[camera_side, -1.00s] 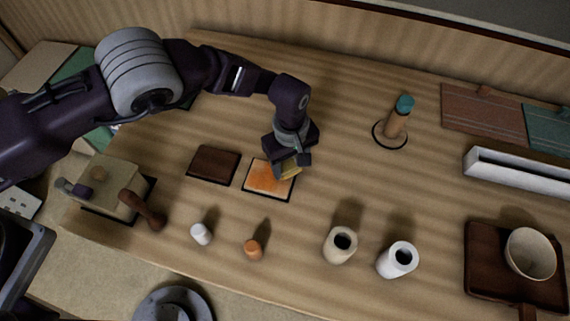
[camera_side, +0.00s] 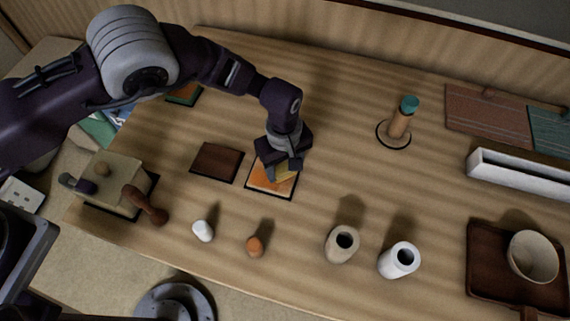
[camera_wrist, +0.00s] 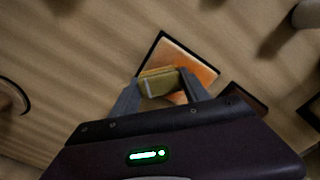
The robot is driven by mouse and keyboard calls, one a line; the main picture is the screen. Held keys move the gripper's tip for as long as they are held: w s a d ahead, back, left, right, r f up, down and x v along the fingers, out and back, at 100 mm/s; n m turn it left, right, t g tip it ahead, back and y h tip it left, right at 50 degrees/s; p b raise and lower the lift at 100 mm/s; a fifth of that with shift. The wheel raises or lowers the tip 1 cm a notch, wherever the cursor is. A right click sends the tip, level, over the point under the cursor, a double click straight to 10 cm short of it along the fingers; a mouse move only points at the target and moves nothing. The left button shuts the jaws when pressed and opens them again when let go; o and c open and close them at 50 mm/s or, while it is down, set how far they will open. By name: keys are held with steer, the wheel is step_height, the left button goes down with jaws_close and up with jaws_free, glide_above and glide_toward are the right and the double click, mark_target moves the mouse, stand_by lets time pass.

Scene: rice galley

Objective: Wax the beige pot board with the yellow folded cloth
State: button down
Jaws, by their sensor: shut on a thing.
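My gripper (camera_side: 284,164) is shut on the yellow folded cloth (camera_side: 286,173). In the wrist view the cloth (camera_wrist: 158,84) sits between the two fingertips (camera_wrist: 160,88). The cloth is over the orange square pad (camera_side: 262,178), which has a dark border, and covers its upper right part in the side view. The pad (camera_wrist: 190,64) also shows behind the cloth in the wrist view. I cannot tell whether the cloth touches the pad. I cannot pick out the beige pot board with certainty.
A dark brown square (camera_side: 217,162) lies left of the pad. A white bottle (camera_side: 203,231), an orange bottle (camera_side: 254,245) and two jars (camera_side: 341,243) (camera_side: 399,260) stand in front. A teal-topped cylinder (camera_side: 402,118) stands behind right. A bowl (camera_side: 534,257) rests on a dark board (camera_side: 483,280).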

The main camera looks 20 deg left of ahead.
steer(key=shift+w+d, duration=0.8)
steer(key=shift+d, duration=0.05)
steer(key=shift+a, duration=0.1)
steer(key=shift+s+a+r, duration=0.1)
steer(key=shift+s+a, duration=0.7)
steer(key=shift+s, duration=0.05)
steer(key=shift+w+d, duration=0.85)
steer(key=shift+d, duration=0.05)
steer(key=shift+r, duration=0.7)
